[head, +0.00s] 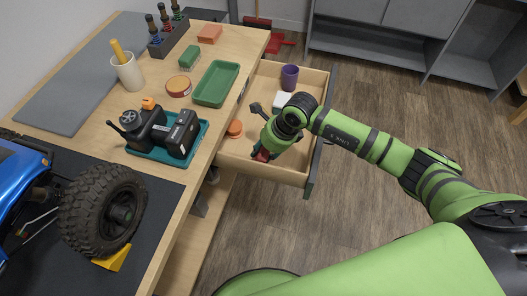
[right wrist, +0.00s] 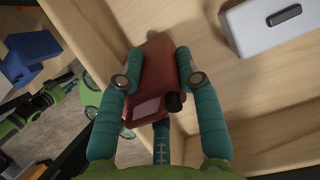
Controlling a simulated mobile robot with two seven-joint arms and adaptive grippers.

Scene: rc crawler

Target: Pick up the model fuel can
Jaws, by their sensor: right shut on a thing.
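The model fuel can (right wrist: 150,75) is red with a pale label and a dark cap. In the right wrist view it sits between the two teal fingers of my right gripper (right wrist: 158,66), which are shut on it. In the head view my right gripper (head: 263,151) reaches down into the open drawer (head: 262,171), near its front end, and only a small red part of the can (head: 262,156) shows. Whether the can touches the drawer floor cannot be told. My left gripper is not in view.
The drawer also holds a purple cup (head: 289,77), a white block (head: 283,102) and an orange round item (head: 235,128). Drawer walls stand close around my gripper. The workbench (head: 207,145) beside it carries a green tray (head: 216,83), a teal tray (head: 202,137) and a large-wheeled crawler (head: 102,210).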

